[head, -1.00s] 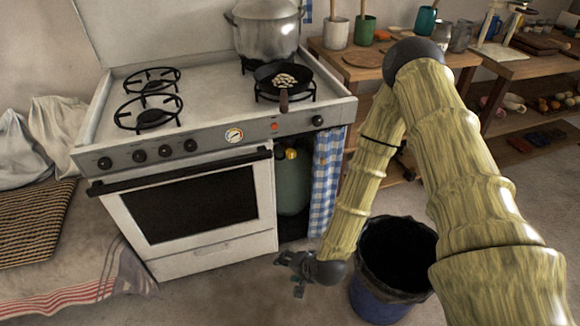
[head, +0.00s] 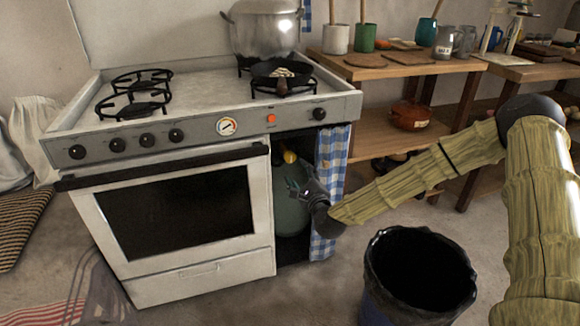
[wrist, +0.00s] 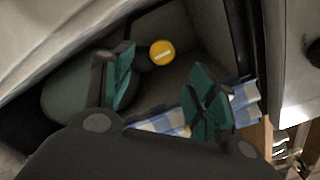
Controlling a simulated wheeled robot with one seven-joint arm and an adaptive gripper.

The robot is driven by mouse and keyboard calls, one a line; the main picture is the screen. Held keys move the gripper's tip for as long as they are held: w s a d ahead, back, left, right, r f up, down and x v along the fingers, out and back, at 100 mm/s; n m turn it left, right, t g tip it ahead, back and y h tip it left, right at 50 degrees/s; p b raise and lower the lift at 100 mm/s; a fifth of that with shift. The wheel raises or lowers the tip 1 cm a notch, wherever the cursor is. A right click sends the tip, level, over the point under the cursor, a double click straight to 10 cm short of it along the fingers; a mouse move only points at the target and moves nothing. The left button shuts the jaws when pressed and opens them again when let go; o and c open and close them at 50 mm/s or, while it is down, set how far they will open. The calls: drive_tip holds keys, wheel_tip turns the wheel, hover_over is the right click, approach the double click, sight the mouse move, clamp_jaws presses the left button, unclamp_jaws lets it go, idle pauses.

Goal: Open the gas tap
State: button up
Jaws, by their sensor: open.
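The gas tap is a yellow round knob (head: 290,157) on top of a green gas bottle (head: 290,203), inside the dark compartment at the stove's right. In the wrist view the yellow tap (wrist: 162,53) shows a pale bar across its face, beyond and between my fingers. The bottle (wrist: 75,100) lies to the left there. My gripper (head: 298,182) is at the compartment's opening, just below the tap in the head view. In the wrist view my gripper (wrist: 165,95) is open and empty, its fingers apart from the tap. It hides part of the bottle.
A blue checked curtain (head: 328,190) hangs at the compartment's right side, close beside my gripper. The white stove (head: 200,269) stands left of the opening. A black-lined bin (head: 420,270) stands on the floor below my arm. A pan (head: 282,82) sits on a burner above.

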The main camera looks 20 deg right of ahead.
sight(291, 159)
drive_tip(key=w+b, duration=0.2)
drive_tip(key=w, duration=0.9)
drive_tip(key=shift+a+r, duration=0.1)
drive_tip(key=shift+r, duration=0.05)
drive_tip(key=c, duration=1)
